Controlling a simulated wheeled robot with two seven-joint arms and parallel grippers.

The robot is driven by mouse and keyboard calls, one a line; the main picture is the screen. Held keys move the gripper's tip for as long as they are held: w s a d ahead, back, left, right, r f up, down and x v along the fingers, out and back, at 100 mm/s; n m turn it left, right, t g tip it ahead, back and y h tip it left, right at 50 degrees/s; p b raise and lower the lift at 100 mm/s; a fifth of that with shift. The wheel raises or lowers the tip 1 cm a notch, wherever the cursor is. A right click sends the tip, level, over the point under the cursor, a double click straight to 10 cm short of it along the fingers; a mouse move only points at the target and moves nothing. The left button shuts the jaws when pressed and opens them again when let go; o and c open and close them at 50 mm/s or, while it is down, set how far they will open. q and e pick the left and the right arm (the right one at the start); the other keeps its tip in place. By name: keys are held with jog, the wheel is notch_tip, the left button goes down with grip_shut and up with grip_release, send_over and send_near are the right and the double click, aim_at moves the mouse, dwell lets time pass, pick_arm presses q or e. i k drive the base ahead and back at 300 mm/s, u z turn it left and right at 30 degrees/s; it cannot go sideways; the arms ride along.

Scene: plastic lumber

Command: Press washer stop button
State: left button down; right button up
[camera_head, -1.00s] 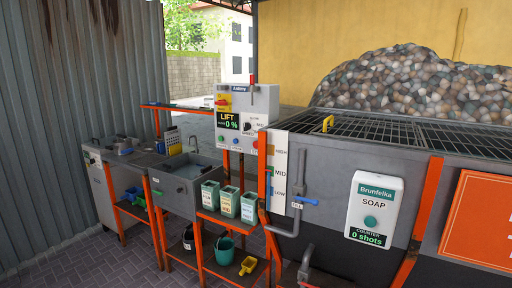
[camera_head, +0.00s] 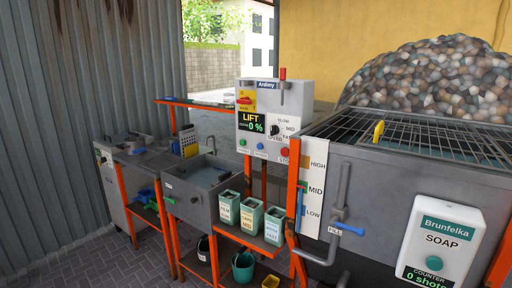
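The grey washer control box (camera_head: 273,94) stands upright left of the washer tank (camera_head: 385,180). Along its lower front sit a green button (camera_head: 242,142), a blue button (camera_head: 260,146) and a red button (camera_head: 284,152); the small labels under them are too blurred to read. Above them are a display reading LIFT 0 % (camera_head: 250,124), a black speed knob (camera_head: 274,130) and a red switch on a yellow plate (camera_head: 243,100). Neither of my grippers shows in the head view, and nothing covers the buttons.
A soap dispenser (camera_head: 440,242) is on the tank front at right. Labelled bins (camera_head: 252,217) stand on an orange-framed shelf before the box. A sink (camera_head: 200,180) is to the left. Paved floor is free at lower left.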

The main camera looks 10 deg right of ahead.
aim_at(285, 151)
jog(key=z, duration=0.5)
jog(key=i, duration=1.15)
jog(key=z, duration=0.9)
